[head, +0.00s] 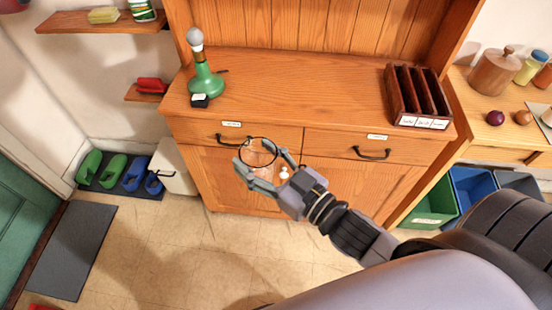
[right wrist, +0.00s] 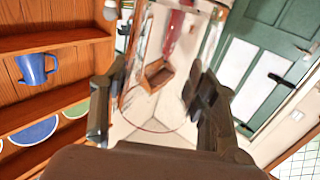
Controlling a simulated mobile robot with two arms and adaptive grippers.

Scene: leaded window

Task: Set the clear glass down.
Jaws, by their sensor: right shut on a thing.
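The clear glass (head: 258,152) is in my right gripper (head: 264,166), in front of the wooden cabinet's drawers in the head view. Its dark round rim faces the camera, and the gripper's fingers are around its sides. In the right wrist view the glass (right wrist: 160,80) is see-through and stands between the two dark fingers (right wrist: 155,105) of the shut right gripper. The floor and furniture show through it. My left gripper is in neither view.
The cabinet's wooden top (head: 300,85) has a wide clear middle. Drawer handles (head: 371,153) stick out in front.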

